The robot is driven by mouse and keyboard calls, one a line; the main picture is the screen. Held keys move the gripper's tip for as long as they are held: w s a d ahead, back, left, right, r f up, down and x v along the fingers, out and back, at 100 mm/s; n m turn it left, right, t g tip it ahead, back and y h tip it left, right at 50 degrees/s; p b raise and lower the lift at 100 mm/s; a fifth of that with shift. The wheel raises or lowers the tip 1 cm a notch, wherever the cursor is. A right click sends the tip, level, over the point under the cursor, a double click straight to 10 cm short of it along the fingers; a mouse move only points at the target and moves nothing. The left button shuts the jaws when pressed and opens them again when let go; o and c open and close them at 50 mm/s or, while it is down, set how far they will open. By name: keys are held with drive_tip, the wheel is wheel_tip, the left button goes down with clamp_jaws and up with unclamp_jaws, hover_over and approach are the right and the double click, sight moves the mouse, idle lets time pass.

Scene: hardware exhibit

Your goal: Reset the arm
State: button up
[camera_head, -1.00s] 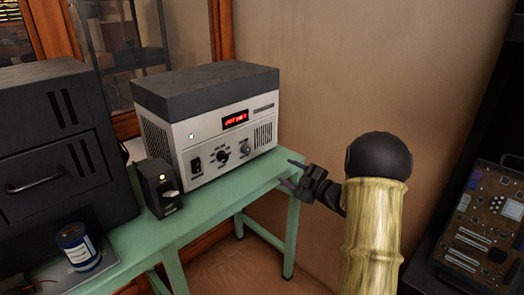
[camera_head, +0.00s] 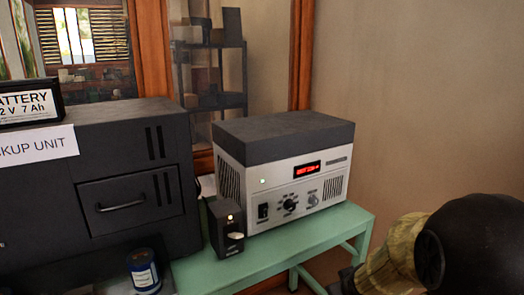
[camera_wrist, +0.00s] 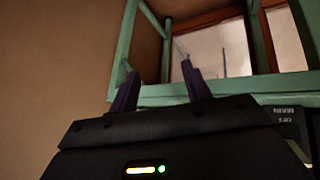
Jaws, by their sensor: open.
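My gripper shows in the wrist view (camera_wrist: 160,92) with its two dark purple fingers apart and nothing between them. Beyond the fingers are the green table's frame (camera_wrist: 200,90) and legs. In the head view my arm enters at the lower right, right of the green table (camera_head: 335,232). My fingertips are cut off or hidden there.
A black cabinet (camera_head: 90,180) is at the left, with a battery (camera_head: 30,105) on top. A bare wall (camera_head: 420,110) is at the right.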

drive_tip(key=s+a+f+m+g, duration=0.1)
drive_tip(key=s+a+m+g, duration=0.15)
drive_tip(key=s, duration=0.45)
drive_tip(key=s+a+f+m+g, duration=0.1)
drive_tip(key=s+a+g, duration=0.15)
drive_tip(key=s, duration=0.45)
drive_tip(key=w+d+p+v, duration=0.1)
drive_tip(key=w+p+v, duration=0.1)
drive_tip(key=p+v, duration=1.1)
drive_tip(key=w+r+p+v, duration=0.1)
drive_tip(key=w+p+v, duration=0.2)
drive_tip(key=p+v, duration=1)
drive_tip(key=shift+w+d+y+p, duration=0.2)
drive_tip(key=shift+w+y+p, duration=0.1)
drive_tip(key=shift+w+y, duration=0.1)
drive_tip(key=shift+n, duration=0.25)
